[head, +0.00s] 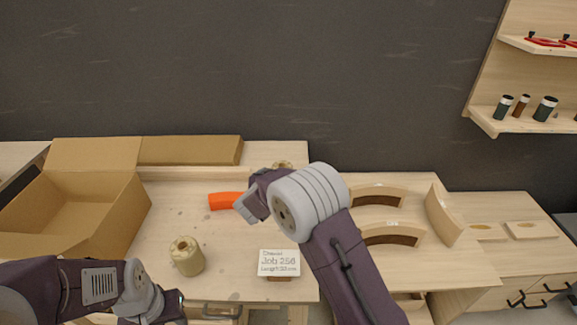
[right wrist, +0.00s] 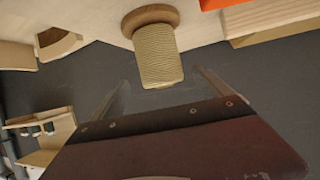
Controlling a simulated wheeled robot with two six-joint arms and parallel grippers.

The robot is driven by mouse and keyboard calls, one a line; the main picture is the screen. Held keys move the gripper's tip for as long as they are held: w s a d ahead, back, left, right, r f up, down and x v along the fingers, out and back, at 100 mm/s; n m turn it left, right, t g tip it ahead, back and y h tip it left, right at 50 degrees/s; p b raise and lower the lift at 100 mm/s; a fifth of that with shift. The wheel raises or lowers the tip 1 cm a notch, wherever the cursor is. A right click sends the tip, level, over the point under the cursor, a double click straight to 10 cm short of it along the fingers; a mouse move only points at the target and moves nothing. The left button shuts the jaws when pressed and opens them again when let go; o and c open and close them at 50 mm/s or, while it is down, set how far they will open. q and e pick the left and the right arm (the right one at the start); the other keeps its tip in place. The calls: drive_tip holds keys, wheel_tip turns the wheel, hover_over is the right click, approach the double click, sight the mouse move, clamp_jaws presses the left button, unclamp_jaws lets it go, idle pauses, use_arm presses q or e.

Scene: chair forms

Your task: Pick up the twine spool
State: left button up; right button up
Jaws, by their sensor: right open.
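The twine spool (right wrist: 160,55) shows in the right wrist view as a ribbed tan winding with a brown wooden flange. In the head view only a bit of what looks like it (head: 283,165) shows behind my right wrist. My right gripper (right wrist: 162,79) is open, its two fingers pointing toward the spool, one on each side of its near end in the picture. I cannot tell whether they touch it. In the head view my right gripper is mostly hidden by its own wrist. My left gripper (head: 168,304) is low at the left, its fingers unclear.
A pale roll (head: 186,257) stands front left on the table, with a card sign (head: 279,263) to its right. An orange piece (head: 225,201) lies behind. An open cardboard box (head: 120,217) is at left. Curved wooden forms (head: 392,235) stand right of my right arm.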

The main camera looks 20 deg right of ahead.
sight(284, 160)
drive_tip(key=shift+w+d+r+h, duration=0.1)
drive_tip(key=shift+h, duration=0.2)
drive_tip(key=x, duration=0.3)
drive_tip(key=shift+w, duration=0.1)
drive_tip(key=b+x, duration=0.1)
drive_tip(key=x, duration=0.4)
drive_tip(key=shift+a, duration=0.2)
use_arm(q)
drive_tip(key=shift+s+a+f, duration=0.15)
drive_tip(key=shift+f, duration=0.2)
drive_tip(key=shift+s+a+f, duration=0.15)
drive_tip(key=shift+f, duration=0.2)
